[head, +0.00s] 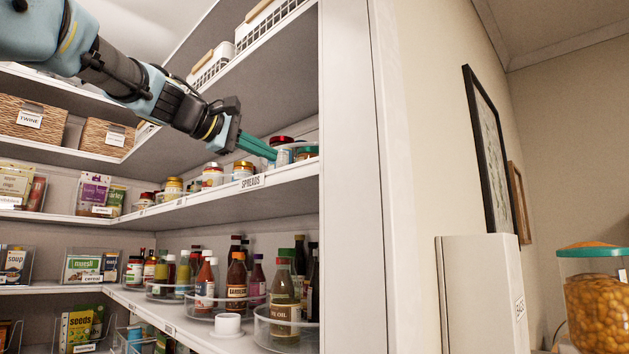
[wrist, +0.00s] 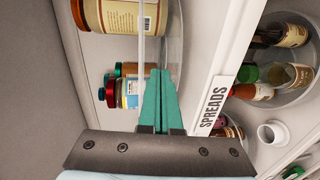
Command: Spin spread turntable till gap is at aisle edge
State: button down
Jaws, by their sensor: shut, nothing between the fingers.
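The spread turntable is a clear-rimmed round tray (wrist: 174,42) on the shelf with the SPREADS label (head: 251,182). In the wrist view it holds a large jar with a tan label (wrist: 118,15) at the top and smaller jars with green and red lids (wrist: 125,88) lower down. A bare stretch lies between them. My gripper (head: 273,153) is shut and empty, its green fingers over the shelf among the jars. In the wrist view the fingertips (wrist: 159,72) overlap the clear rim beside the smaller jars; I cannot tell whether they touch. The tray's far side is hidden.
The shelf below carries turntables of bottles (head: 284,310) and a white cup (head: 228,324). A shelf with white baskets (head: 211,62) is above my gripper. A white upright panel (head: 350,180) closes the shelves' right end. Open room lies in front of the shelf edge.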

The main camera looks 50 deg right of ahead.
aim_at(267, 162)
jog(key=shift+w+d, duration=0.1)
jog(key=shift+d, duration=0.4)
jog(key=shift+w, duration=0.15)
jog(key=shift+w+a+p, duration=0.15)
jog(key=shift+w+p, duration=0.15)
jog(key=shift+w, duration=0.75)
jog(key=shift+w, duration=0.1)
jog(key=shift+w+d+p, duration=0.2)
jog(key=shift+w+p, duration=0.05)
jog(key=shift+w, duration=0.25)
jog(key=shift+w+d+p, duration=0.15)
jog(key=shift+w+p, duration=0.1)
jog(key=shift+w, duration=0.2)
jog(key=shift+a, duration=0.1)
jog(key=shift+w+a+b, duration=0.2)
jog(key=shift+a+b, duration=0.15)
jog(key=shift+a, duration=0.45)
jog(key=shift+w+a+b, duration=0.2)
jog(key=shift+a+b, duration=0.1)
jog(key=shift+a, duration=0.5)
jog(key=shift+a, duration=0.15)
